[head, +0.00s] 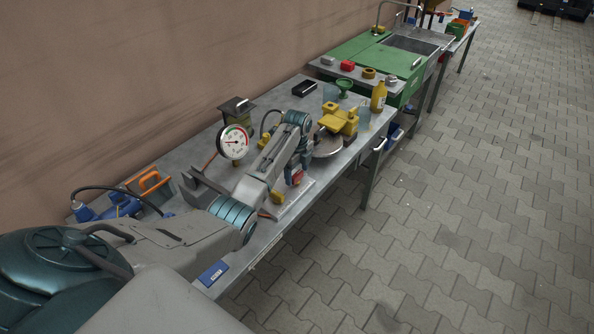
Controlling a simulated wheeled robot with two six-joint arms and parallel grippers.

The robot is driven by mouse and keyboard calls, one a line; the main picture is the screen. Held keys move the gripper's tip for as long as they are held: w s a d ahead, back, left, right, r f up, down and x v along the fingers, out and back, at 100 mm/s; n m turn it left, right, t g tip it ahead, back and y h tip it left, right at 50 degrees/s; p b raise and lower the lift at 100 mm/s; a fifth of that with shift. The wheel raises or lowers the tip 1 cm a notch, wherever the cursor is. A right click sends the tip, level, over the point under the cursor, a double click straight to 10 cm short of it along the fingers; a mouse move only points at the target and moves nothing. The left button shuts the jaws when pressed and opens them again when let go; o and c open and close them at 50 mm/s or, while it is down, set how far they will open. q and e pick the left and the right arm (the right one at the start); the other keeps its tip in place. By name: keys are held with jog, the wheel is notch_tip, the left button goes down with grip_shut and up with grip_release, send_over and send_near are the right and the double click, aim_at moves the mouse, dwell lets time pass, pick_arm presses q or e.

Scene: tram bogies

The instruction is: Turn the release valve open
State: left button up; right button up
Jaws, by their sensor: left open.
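My left arm reaches in from the left over the workbench, and my left gripper (293,178) points down near the bench's front edge. It is open. A small red part (298,176) shows right at the gripper; it may belong to the release valve, but the arm hides most of what is there. A round white pressure gauge (233,142) with a red and green scale stands upright to the left of the arm. Yellow fittings (277,197) show low beside the gripper on a pale plate. My right gripper is not in view.
A yellow block-like part (339,121) sits on a round metal disc right of the gripper. A yellow bottle (378,96), a green funnel (344,87) and a black tray (305,88) stand farther back. The paved floor right is clear.

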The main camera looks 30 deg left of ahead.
pick_arm(q)
jog(key=shift+f, duration=0.3)
jog(key=shift+c, duration=1.3)
jog(key=c, duration=0.7)
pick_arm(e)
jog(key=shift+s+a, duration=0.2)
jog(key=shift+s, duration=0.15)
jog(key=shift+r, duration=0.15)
